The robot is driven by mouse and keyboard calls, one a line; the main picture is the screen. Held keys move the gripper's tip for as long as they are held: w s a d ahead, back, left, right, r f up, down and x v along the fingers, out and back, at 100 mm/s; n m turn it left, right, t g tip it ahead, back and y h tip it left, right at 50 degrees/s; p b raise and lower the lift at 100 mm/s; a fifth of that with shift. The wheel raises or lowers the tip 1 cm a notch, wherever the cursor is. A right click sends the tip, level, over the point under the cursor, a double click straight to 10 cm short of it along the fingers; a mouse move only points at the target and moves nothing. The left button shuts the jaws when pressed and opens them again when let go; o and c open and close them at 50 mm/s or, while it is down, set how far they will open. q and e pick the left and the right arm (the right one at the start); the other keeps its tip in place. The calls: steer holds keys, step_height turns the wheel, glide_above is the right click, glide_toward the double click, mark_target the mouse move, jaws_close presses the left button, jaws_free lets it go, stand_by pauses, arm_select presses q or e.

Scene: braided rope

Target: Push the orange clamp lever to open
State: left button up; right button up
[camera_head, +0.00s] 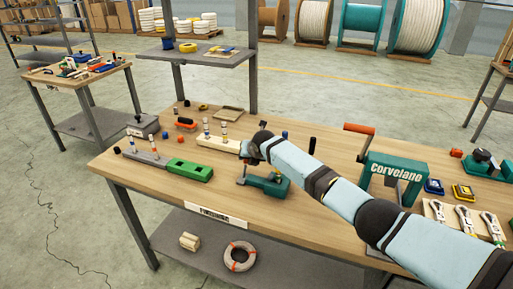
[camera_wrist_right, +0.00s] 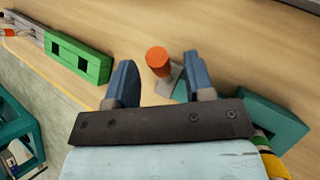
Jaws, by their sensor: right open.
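The orange clamp lever (camera_wrist_right: 157,60) shows in the right wrist view as an upright orange cylinder. It stands in the gap between the fingers of my right gripper (camera_wrist_right: 157,80), near their tips, with a grey part below it. My right gripper is open and holds nothing; I cannot tell whether a finger touches the lever. In the head view my right gripper (camera_head: 247,152) is over the teal clamp (camera_head: 268,184) on the workbench (camera_head: 320,215), and the arm hides the lever there. My left gripper is in neither view.
A green block (camera_head: 189,170) lies left of the clamp. A teal Corvelane press (camera_head: 394,178) with an orange handle (camera_head: 358,129) stands to the right. A tray with rope pieces (camera_head: 463,221) lies at the right front. Bare bench shows between the clamp and the front edge.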

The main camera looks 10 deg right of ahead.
steer(key=v, duration=0.9)
steer(key=shift+s, duration=0.2)
